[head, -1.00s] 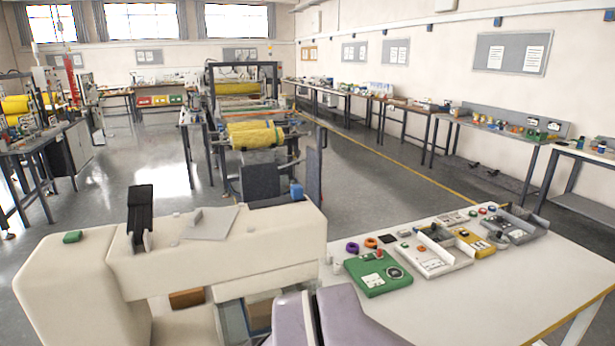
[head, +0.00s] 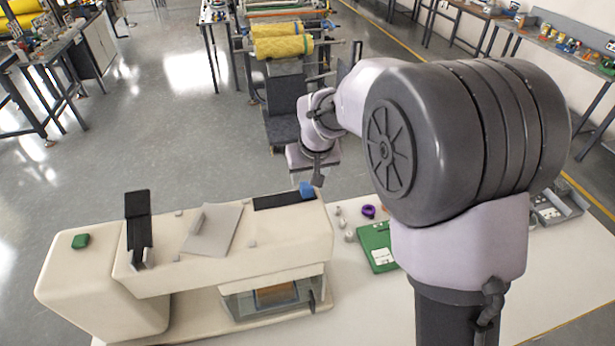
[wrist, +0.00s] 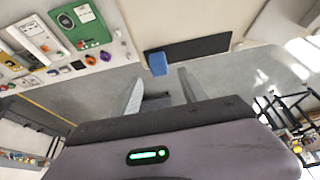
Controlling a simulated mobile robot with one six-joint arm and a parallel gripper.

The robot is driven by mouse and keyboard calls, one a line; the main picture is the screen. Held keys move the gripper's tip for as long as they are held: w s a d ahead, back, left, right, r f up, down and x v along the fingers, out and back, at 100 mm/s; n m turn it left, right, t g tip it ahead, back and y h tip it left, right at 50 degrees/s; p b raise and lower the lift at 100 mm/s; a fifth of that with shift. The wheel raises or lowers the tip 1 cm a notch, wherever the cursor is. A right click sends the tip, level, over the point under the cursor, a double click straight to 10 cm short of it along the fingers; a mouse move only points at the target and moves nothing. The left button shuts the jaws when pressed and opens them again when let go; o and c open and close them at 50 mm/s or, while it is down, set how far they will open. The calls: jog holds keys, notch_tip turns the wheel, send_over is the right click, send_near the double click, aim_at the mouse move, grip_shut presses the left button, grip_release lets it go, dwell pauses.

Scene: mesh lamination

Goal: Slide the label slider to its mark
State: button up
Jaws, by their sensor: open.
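A small blue block (head: 307,189), which looks like the label slider, sits at the right end of a dark strip (head: 275,201) on top of the cream machine (head: 210,275). In the wrist view the blue block (wrist: 158,63) lies ahead of the fingertips, roughly between their lines, at the left end of the dark strip (wrist: 200,48). My gripper (head: 316,179) hangs just behind and above the block. In the wrist view my gripper (wrist: 160,84) has its two fingers apart with nothing between them. I cannot make out a mark.
A tilted grey plate (head: 212,230) and an upright black bracket (head: 138,225) stand on the machine to the left. A green panel (head: 376,248) and a purple ring (head: 368,211) lie on the table to the right. Open floor lies behind the machine.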

aim_at(306, 185)
jog(key=x, duration=0.5)
jog(key=shift+s+f, duration=0.1)
jog(key=shift+f, duration=0.1)
jog(key=shift+w+f, duration=0.35)
jog(key=shift+f, duration=0.2)
jog(key=shift+c, duration=0.2)
grip_shut()
jog(key=shift+a, duration=0.1)
dwell(0.4)
